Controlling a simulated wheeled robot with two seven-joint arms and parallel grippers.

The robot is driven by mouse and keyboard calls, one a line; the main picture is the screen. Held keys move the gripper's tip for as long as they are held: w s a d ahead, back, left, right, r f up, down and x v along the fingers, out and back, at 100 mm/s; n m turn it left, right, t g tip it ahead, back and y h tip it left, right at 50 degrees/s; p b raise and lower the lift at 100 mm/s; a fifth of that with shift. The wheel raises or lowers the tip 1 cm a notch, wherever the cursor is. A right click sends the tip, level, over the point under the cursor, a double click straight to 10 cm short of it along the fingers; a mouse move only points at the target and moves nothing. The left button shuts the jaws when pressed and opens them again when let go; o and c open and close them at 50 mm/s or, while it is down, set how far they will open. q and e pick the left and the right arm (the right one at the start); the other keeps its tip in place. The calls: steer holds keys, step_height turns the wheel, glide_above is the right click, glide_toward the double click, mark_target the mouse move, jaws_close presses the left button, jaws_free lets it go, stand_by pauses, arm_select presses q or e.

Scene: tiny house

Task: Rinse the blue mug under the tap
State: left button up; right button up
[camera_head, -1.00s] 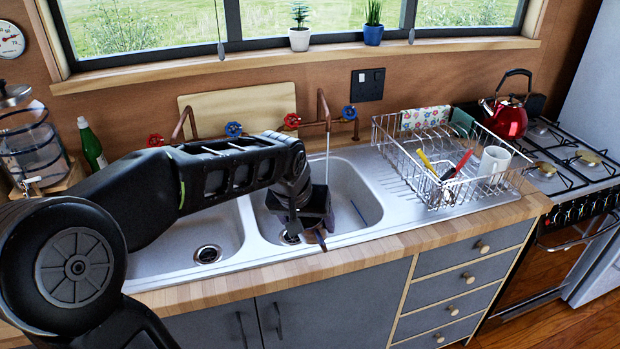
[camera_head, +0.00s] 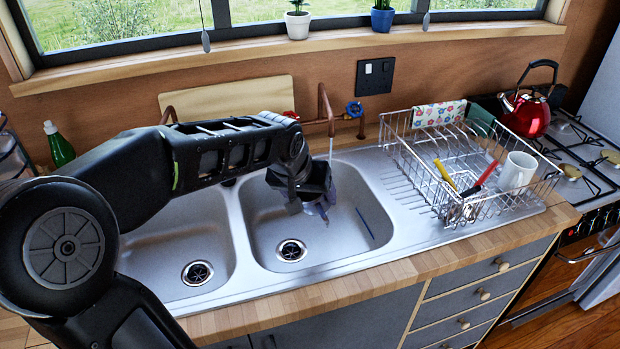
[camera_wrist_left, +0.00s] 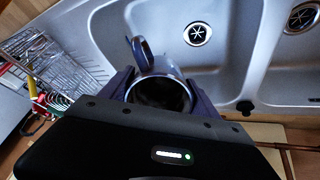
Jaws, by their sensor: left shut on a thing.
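The blue mug (camera_wrist_left: 160,82) is between the fingers of my left gripper (camera_wrist_left: 160,95) in the left wrist view. Its handle points away from the gripper and its dark open mouth faces the camera. In the head view my left gripper (camera_head: 318,203) is low in the back part of the right-hand basin (camera_head: 350,225) and hides most of the mug. The copper tap (camera_head: 326,105) stands behind the basin. A thin stream of water (camera_head: 331,148) runs from it down to where the gripper and mug are; whether it enters the mug cannot be told. My right gripper is not in view.
A wire dish rack (camera_head: 470,215) with a white mug (camera_head: 517,170) and utensils stands right of the basin. The left-hand basin (camera_head: 205,235) is empty. A blue tap handle (camera_head: 354,109) is beside the tap. A cutting board (camera_head: 228,97) leans against the back wall.

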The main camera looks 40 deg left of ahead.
arm_select(q)
steer(key=shift+w, duration=0.15)
steer(key=shift+s+d+r, duration=0.1)
steer(key=shift+s+r, duration=0.05)
steer(key=shift+s, duration=0.1)
steer(key=shift+w, duration=0.1)
steer(key=shift+w, duration=0.1)
steer(key=shift+w, duration=0.15)
steer(key=w+a+f+p, duration=0.1)
steer(key=w, duration=0.5)
steer(key=w+a+f+p, duration=0.1)
steer(key=w+a, duration=0.1)
steer(key=w, duration=0.5)
steer(key=shift+a+f, duration=0.2)
steer(key=shift+f, duration=0.2)
steer(key=shift+w+d, duration=0.1)
steer(key=shift+d, duration=0.15)
steer(key=shift+w+d, duration=0.1)
steer(key=shift+d, duration=0.25)
